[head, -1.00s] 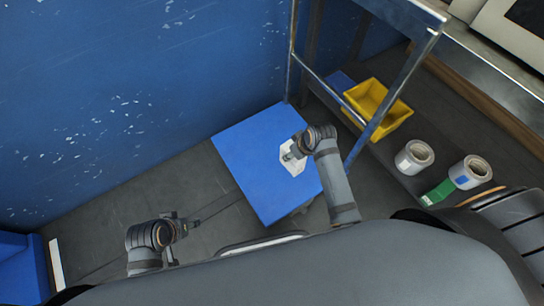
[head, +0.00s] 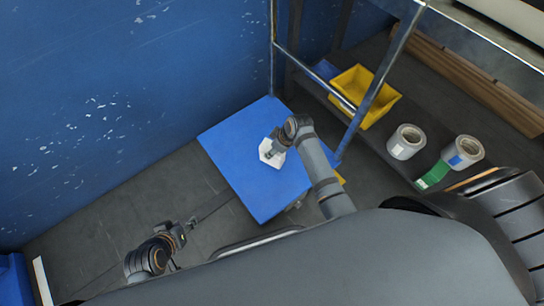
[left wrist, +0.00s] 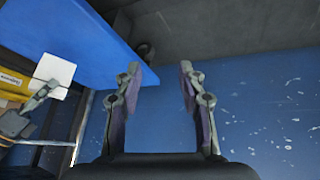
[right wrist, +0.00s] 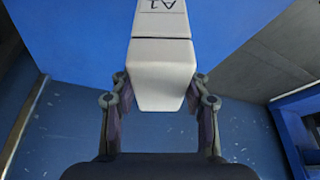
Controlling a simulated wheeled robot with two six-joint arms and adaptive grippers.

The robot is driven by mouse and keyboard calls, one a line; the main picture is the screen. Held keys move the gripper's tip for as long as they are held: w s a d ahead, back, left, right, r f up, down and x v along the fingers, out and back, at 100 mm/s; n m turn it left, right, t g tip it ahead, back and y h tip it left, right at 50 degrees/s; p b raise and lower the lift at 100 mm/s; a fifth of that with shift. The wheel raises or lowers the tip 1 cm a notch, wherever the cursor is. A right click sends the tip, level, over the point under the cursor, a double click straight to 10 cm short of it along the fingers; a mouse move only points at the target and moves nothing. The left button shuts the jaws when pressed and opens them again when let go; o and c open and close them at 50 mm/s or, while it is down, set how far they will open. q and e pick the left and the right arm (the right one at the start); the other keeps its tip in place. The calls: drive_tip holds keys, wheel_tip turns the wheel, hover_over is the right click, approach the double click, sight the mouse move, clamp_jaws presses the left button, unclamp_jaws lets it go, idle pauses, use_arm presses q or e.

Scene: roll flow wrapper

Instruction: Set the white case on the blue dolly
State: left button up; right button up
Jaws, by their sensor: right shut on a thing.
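The blue dolly (head: 235,150) is a flat blue platform on the floor beside the blue wall. The white case (head: 270,155) is over the dolly's top, near its middle; I cannot tell whether it touches the surface. My right gripper (head: 279,147) is shut on the case. In the right wrist view the case (right wrist: 163,75) sits between both fingers, with an "A1" mark on it. The case (left wrist: 55,70) and dolly (left wrist: 85,35) also show in the left wrist view. My left gripper (head: 184,229) is open and empty, left of the dolly; its fingers (left wrist: 160,78) are apart.
A metal-framed rack (head: 380,78) stands right of the dolly. Grey floor (head: 110,205) lies clear left of the dolly.

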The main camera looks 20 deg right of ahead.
drive_tip(key=shift+w+f, duration=0.4)
drive_tip(key=shift+f, duration=0.05)
drive_tip(key=shift+w+f+b, duration=0.25)
drive_tip(key=shift+f+b, duration=0.6)
drive_tip(key=shift+f, duration=0.05)
drive_tip(key=shift+d+f+b, duration=0.1)
drive_tip(key=shift+f+b, duration=0.25)
drive_tip(key=shift+f, duration=0.5)
use_arm(q)
drive_tip(key=w+r+t, duration=0.6)
drive_tip(key=w+r, duration=0.2)
drive_tip(key=r, duration=0.3)
drive_tip(key=w+a+r+t, duration=0.1)
drive_tip(key=w+r+t, duration=0.5)
drive_tip(key=r, duration=0.6)
drive_tip(key=shift+w+a, duration=0.3)
drive_tip(key=shift+w, duration=0.6)
drive_tip(key=shift+r, duration=0.15)
use_arm(e)
drive_tip(key=shift+f, duration=0.1)
drive_tip(key=o, duration=1.3)
